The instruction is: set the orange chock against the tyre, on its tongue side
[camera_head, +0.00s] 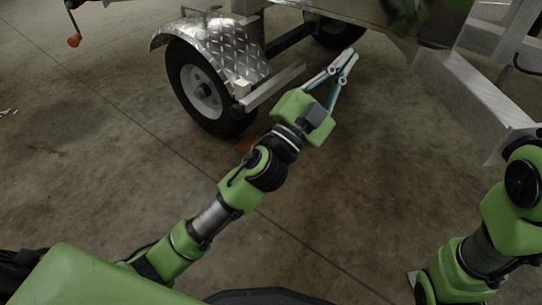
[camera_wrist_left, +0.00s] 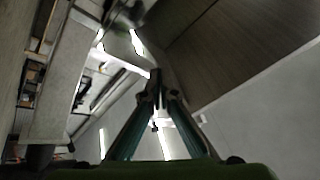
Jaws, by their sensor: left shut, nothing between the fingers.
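The black tyre (camera_head: 208,108) with its grey rim stands on the concrete floor under a shiny diamond-plate fender in the head view. A small orange patch (camera_head: 244,146), likely the orange chock, shows on the floor just below and right of the tyre's bottom. My left arm hides much of it, so I cannot tell whether it touches the tyre. My left gripper (camera_head: 347,54) is raised right of the tyre, fingers pointing up and away, shut and empty. Its shut fingers also show in the left wrist view (camera_wrist_left: 155,77). My right gripper is out of view.
The diamond-plate fender (camera_head: 221,45) and a metal rail (camera_head: 273,86) are close to my left gripper. An aluminium beam (camera_head: 475,88) crosses the right side. An orange-ended crank (camera_head: 73,40) hangs at upper left.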

